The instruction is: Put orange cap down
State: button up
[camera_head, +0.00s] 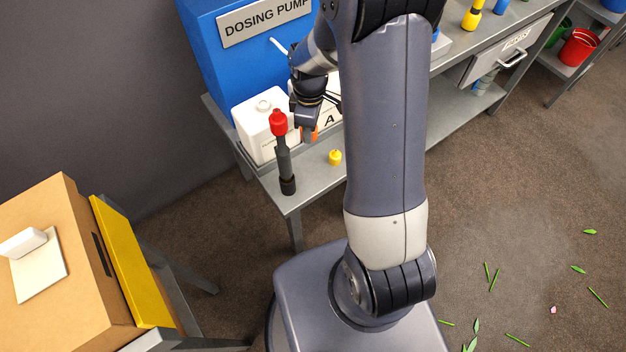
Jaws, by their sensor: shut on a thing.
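My gripper (308,120) is over the grey metal bench, in front of the white containers. It is shut on the orange cap (314,134), of which only a small orange part shows beside the fingers. My arm hides part of this area. I cannot tell whether the cap touches the bench top (312,180).
A dark upright tool with a red top (278,122) stands close left of my gripper. A small yellow cap (335,157) lies to the right on the bench. A white canister (262,118) and a blue dosing pump (215,60) stand behind. Bare bench lies in front.

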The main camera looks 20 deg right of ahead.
aim_at(313, 174)
jog(key=s+f+n+b, duration=0.1)
jog(key=f+n+b, duration=0.2)
jog(key=f+n, duration=0.1)
jog(key=f+n+b, duration=0.3)
jog(key=f+n, duration=0.1)
jog(key=f, duration=0.2)
jog(key=s+f+n+b, duration=0.1)
jog(key=f+n+b, duration=0.2)
jog(key=f+n, duration=0.2)
jog(key=shift+s+b, duration=0.3)
jog(key=shift+s, duration=0.05)
jog(key=shift+f, duration=0.15)
jog(key=o, duration=0.9)
jog(key=shift+o, duration=0.2)
notch_tip(313, 174, up, 12)
jog(key=p, duration=0.2)
jog(key=shift+r+p, duration=0.2)
jog(key=shift+p, duration=0.15)
